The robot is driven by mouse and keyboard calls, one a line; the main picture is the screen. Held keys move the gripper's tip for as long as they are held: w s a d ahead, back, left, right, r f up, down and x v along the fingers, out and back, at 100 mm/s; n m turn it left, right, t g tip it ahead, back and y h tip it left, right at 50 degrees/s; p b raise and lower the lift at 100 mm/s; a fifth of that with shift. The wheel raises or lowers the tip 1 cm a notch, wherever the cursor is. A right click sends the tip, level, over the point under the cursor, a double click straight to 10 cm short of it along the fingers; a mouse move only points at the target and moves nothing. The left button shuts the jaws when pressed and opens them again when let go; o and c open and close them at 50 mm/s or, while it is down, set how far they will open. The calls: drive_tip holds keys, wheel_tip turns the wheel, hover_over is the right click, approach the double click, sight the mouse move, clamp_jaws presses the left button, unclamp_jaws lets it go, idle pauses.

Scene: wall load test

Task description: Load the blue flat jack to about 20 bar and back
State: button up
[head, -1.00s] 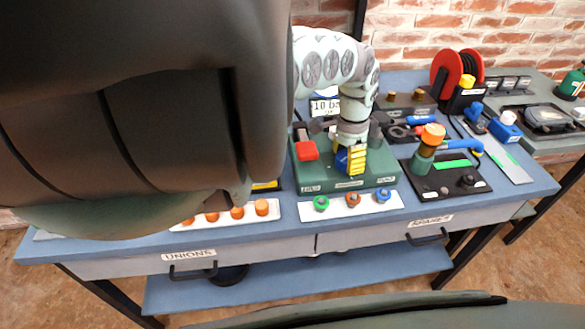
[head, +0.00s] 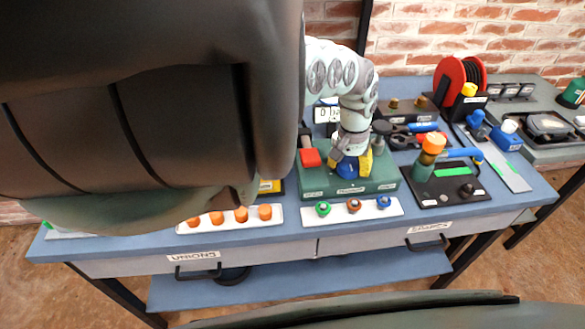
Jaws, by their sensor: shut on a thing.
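A green console (head: 318,187) stands on the blue bench. It carries a red block (head: 310,158) on its left, a blue knob (head: 347,171) in its middle and a dark grey knob (head: 381,128) at its right. My gripper (head: 351,167) points down, with yellow-padded fingers on both sides of the blue knob, shut on it. A white display (head: 322,114) stands behind the console. My wrist hides part of it, and only a first digit like 0 shows clearly. I cannot make out the blue flat jack itself.
White strips with orange unions (head: 241,214) and coloured fittings (head: 353,206) lie along the front edge. A black plate with an orange-topped green valve (head: 432,150) and a red hose reel (head: 459,75) stand to the right. My dark arm covers the upper left.

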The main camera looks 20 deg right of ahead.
drive_tip(key=shift+s+a+f+n, duration=0.1)
drive_tip(key=shift+s+n, duration=0.05)
drive_tip(key=shift+n, duration=0.45)
drive_tip(key=o, duration=0.9)
drive_tip(key=shift+a, duration=0.15)
drive_tip(key=o, duration=0.4)
drive_tip(key=shift+c, duration=0.2)
